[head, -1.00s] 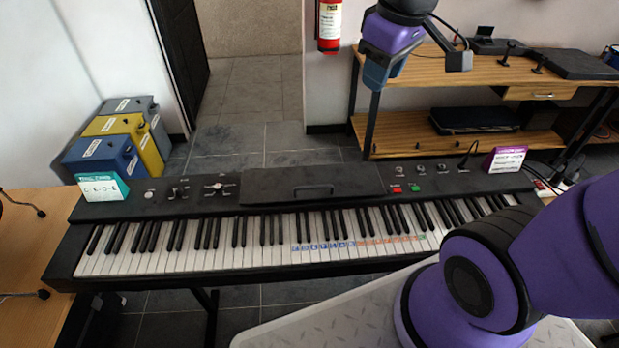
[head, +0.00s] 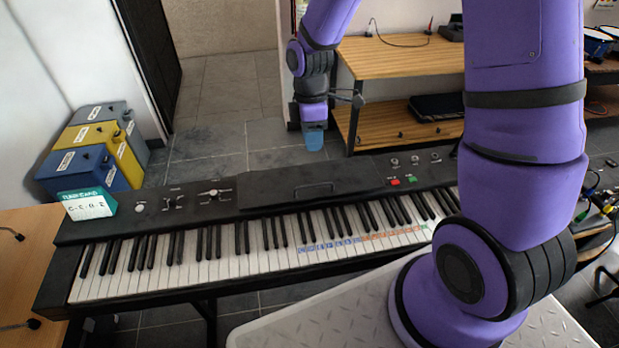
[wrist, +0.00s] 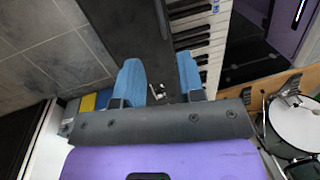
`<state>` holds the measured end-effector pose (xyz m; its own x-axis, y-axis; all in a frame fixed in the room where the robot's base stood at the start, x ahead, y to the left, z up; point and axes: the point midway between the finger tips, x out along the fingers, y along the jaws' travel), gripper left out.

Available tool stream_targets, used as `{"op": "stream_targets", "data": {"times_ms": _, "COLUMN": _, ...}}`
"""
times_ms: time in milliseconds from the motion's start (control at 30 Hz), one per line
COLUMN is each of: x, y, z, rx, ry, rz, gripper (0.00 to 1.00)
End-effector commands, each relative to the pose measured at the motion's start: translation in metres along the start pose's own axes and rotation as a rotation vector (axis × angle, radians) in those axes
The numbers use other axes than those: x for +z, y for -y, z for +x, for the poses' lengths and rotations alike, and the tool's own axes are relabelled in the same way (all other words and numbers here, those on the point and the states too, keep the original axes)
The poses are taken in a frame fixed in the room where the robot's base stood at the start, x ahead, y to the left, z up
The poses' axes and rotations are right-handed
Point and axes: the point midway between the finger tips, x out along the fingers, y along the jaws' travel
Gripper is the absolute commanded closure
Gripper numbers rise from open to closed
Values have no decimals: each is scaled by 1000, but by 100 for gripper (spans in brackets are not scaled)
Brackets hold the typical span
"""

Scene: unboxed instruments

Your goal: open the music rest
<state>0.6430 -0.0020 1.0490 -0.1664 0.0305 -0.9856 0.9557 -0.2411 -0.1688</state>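The black keyboard (head: 80,232) stands across the head view with its keys facing me. The music rest (head: 262,199) appears to be the flat dark panel with a handle-like outline (head: 314,190) at the top middle of the keyboard, lying down. My gripper (head: 314,143) hangs with blue fingertips pointing down, above and just behind the keyboard's back edge in the picture. In the wrist view my gripper (wrist: 158,72) has its two blue fingers apart with nothing held between them. The dark keyboard top (wrist: 135,38) and white keys (wrist: 213,35) show beyond the fingers.
Blue, yellow and grey boxes (head: 82,168) sit at left. A wooden shelf (head: 395,60) stands behind. Floor behind the keyboard is clear.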

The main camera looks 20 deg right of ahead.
Motion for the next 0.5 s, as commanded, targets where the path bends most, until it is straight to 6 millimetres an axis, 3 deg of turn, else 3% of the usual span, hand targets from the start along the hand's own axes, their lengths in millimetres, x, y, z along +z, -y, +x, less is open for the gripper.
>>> {"op": "stream_targets", "data": {"times_ms": 333, "x": -5, "y": -3, "z": 30, "rx": -29, "ry": -1, "rz": -55, "gripper": 64}}
{"op": "stream_targets", "data": {"times_ms": 500, "x": -5, "y": -2, "z": 58, "rx": -32, "ry": 0, "rz": -55, "gripper": 64}}
